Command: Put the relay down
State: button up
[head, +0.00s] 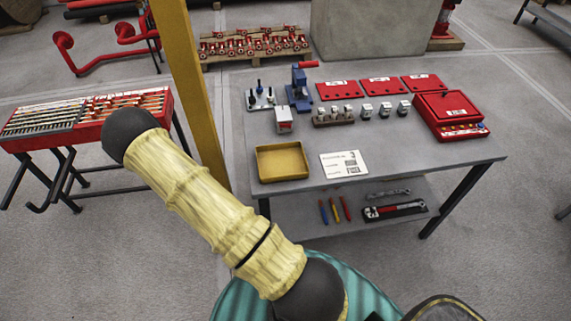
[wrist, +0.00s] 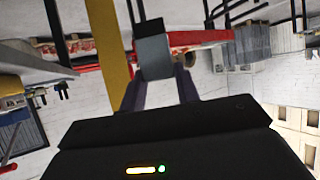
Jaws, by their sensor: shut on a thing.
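In the wrist view my gripper (wrist: 157,88) is shut on a small grey block, the relay (wrist: 153,55), held between its two dark fingertips. The relay is in the air, and no surface touches it in that view. The head view shows my arm reaching up and left, but the gripper and the held relay are not seen there. The grey workbench (head: 420,150) stands to the right of the arm. On it are an open yellow tray (head: 283,176), which looks empty, and a white printed sheet (head: 343,164).
Several small grey units (head: 385,109) stand mid-bench, near a blue press (head: 299,90) and a red case (head: 450,112). Flat red plates (head: 382,86) lie at the back. A yellow post (head: 190,80) rises left of the bench, with a red rack (head: 90,115) beyond it.

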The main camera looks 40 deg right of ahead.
jog(key=s+d+r+m+g+h+p, duration=0.1)
jog(key=d+r+m+g+h+p, duration=0.2)
jog(key=d, duration=0.6)
jog(key=s+d+r+m+g+h+p, duration=0.2)
jog(key=d+r+m+g+h+p, duration=0.1)
jog(key=d+m, duration=0.4)
jog(key=s+d+r+m+g+h+p, duration=0.2)
jog(key=d+r+m+g+h+p, duration=0.1)
jog(key=d, duration=1)
jog(key=r+m+h, duration=0.1)
jog(key=m+h, duration=0.1)
jog(key=shift+r+h, duration=0.4)
jog(key=shift+s+f+p, duration=0.15)
jog(key=shift+f+p, duration=0.25)
jog(key=shift+f, duration=1.05)
jog(key=shift+s+f+p, duration=0.1)
jog(key=shift+f+p, duration=0.3)
jog(key=shift+f, duration=1)
jog(key=shift+f, duration=0.1)
jog(key=shift+f+p, duration=0.65)
jog(key=shift+f, duration=1.3)
